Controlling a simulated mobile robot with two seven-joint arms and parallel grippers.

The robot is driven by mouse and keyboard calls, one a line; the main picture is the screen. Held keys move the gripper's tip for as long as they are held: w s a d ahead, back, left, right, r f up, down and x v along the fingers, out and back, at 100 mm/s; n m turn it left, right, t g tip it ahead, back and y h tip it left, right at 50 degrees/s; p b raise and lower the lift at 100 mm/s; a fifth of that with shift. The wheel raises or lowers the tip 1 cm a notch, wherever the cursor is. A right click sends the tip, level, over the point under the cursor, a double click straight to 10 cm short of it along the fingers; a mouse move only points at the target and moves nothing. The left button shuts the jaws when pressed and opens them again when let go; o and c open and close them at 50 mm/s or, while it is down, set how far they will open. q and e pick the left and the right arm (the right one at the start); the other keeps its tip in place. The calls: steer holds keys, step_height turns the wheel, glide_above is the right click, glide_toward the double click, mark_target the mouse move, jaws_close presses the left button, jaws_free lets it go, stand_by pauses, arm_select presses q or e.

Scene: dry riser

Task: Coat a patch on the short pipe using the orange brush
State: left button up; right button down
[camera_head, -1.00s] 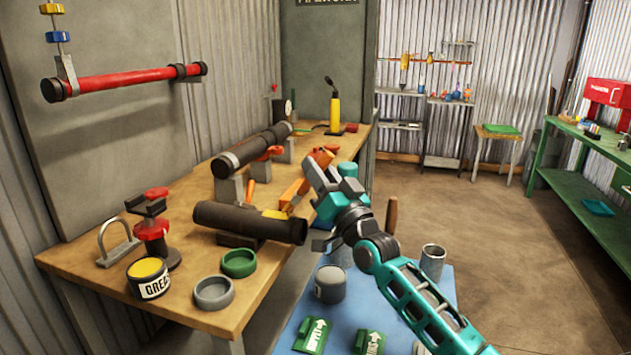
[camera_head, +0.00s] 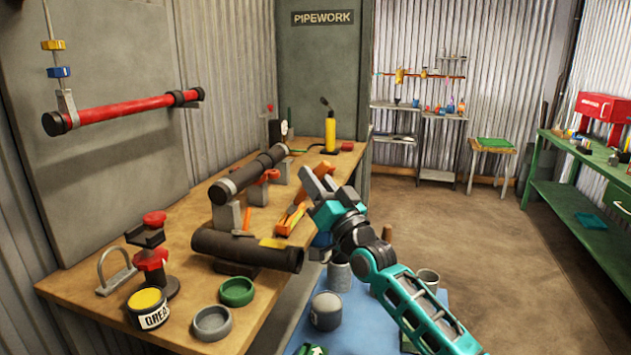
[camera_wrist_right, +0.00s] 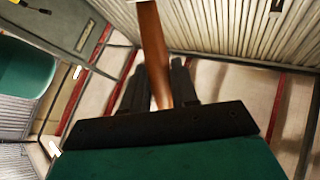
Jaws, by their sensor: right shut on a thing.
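The short dark pipe (camera_head: 235,248) lies on the workbench in the head view, with a yellow patch (camera_head: 272,243) at its upper right side. My right gripper (camera_head: 314,182) is above the bench's right edge, up and right of the short pipe and apart from it. In the right wrist view its fingers (camera_wrist_right: 160,88) are shut on the orange-brown handle of the brush (camera_wrist_right: 153,40). The brush's bristles cannot be made out. An orange object (camera_head: 292,216) shows just left of the gripper; whether it belongs to the brush is unclear. My left gripper is not in view.
An open grease tin (camera_head: 150,307) with yellow contents stands at the bench's front left, beside a green ring (camera_head: 237,291) and a grey ring (camera_head: 212,322). A longer dark pipe (camera_head: 240,178) lies behind. A red pipe (camera_head: 125,108) hangs on the wall. Floor on the right is clear.

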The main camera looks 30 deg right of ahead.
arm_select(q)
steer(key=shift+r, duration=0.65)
arm_select(e)
steer(key=shift+r, duration=0.75)
step_height(320, 180, up, 3)
steer(key=p, duration=0.3)
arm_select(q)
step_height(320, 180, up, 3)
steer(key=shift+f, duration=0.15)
